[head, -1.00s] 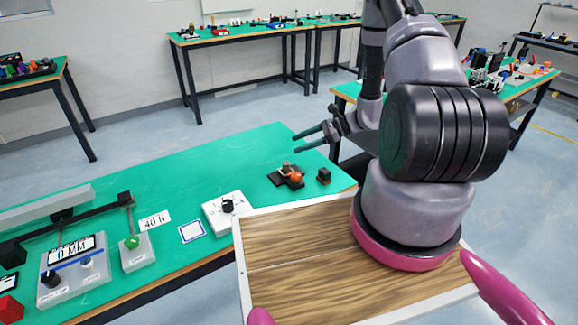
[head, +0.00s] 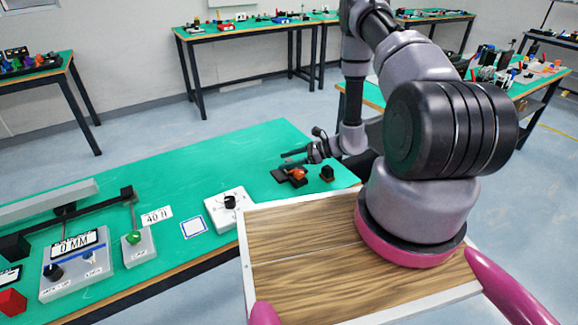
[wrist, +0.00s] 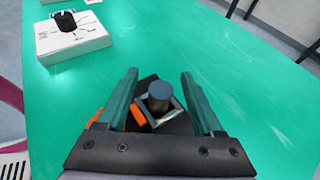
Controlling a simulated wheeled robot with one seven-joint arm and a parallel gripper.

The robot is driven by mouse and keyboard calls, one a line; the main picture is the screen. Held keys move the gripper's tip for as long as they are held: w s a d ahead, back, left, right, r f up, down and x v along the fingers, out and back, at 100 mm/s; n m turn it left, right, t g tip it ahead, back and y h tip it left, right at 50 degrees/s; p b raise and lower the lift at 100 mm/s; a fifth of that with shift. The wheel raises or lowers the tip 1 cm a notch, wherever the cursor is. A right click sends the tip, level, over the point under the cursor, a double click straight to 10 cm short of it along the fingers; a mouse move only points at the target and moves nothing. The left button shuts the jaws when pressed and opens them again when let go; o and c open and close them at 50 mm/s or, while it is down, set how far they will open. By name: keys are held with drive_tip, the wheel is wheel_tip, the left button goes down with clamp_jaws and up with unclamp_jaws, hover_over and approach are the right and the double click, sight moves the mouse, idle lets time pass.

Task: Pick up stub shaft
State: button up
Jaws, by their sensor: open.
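A short dark grey cylinder, which looks like the stub shaft (wrist: 159,91), stands in a square grey holder (wrist: 175,121) on a dark base in the wrist view. My gripper (wrist: 158,73) is open, with one green finger on each side of the shaft and a gap to both. In the head view my gripper (head: 288,158) is low over the dark fixture (head: 281,174) on the green table. The shaft cannot be made out there. Whether the fingertips are level with the shaft I cannot tell.
Orange parts (wrist: 138,115) lie beside the holder. A small black block (head: 327,173) stands to its right, and a white dial box (head: 228,207) to its left. The green table (head: 200,170) is clear behind the fixture.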

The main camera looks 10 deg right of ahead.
drive_tip(key=x, duration=0.3)
drive_tip(key=shift+d, duration=0.1)
clamp_jaws()
drive_tip(key=shift+r, duration=0.1)
